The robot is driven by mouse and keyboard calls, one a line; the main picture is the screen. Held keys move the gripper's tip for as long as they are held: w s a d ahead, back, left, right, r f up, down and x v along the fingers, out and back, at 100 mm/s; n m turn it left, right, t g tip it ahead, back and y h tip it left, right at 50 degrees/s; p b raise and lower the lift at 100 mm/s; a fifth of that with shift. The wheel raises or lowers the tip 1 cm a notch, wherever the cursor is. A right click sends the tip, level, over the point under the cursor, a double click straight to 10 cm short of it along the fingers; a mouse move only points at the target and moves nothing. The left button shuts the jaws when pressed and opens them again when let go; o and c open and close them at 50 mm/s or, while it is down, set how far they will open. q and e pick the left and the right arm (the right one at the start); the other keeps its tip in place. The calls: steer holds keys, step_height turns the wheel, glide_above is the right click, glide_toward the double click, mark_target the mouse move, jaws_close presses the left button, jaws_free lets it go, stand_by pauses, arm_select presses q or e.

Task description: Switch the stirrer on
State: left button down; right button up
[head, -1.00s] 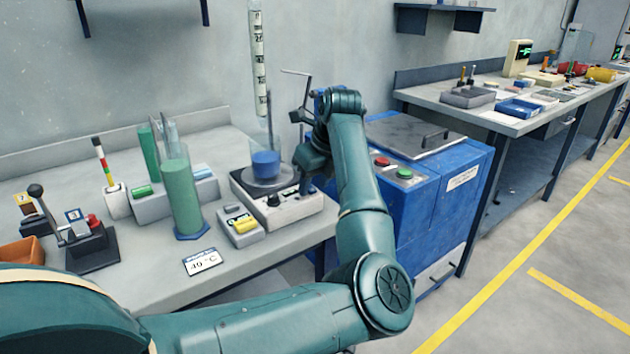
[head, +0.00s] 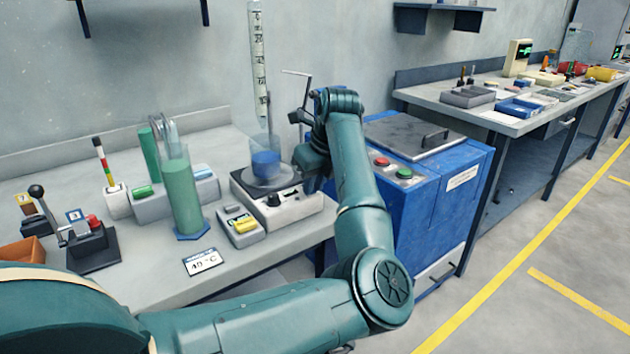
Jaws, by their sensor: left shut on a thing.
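My left arm reaches over from the left and bends back to the bench. My right gripper is not in view.
A tall glass tube (head: 259,60) rises behind the beaker. A blue cabinet with red and green buttons (head: 405,173) stands close on the right.

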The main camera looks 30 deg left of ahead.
arm_select(q)
steer(key=shift+a+r+h+p, duration=0.15)
steer(key=shift+r+h+p, duration=0.15)
steer(key=shift+r+p, duration=0.25)
steer(key=shift+w+a+g+h+p, duration=0.1)
steer(key=shift+a+g+h+p, duration=0.05)
steer(key=shift+g+h+p, duration=0.35)
steer(key=shift+w+a+f+g+h+p, duration=0.1)
steer(key=shift+a+g+h+p, duration=0.2)
steer(key=shift+h+p, duration=0.6)
steer(key=shift+f, duration=0.1)
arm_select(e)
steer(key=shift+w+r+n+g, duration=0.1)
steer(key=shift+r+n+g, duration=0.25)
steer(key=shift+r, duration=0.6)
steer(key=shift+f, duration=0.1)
arm_select(q)
steer(key=c, duration=1.4)
jaws_free()
steer(key=shift+o, duration=0.2)
step_height(320, 180, up, 13)
steer(key=shift+b, duration=0.4)
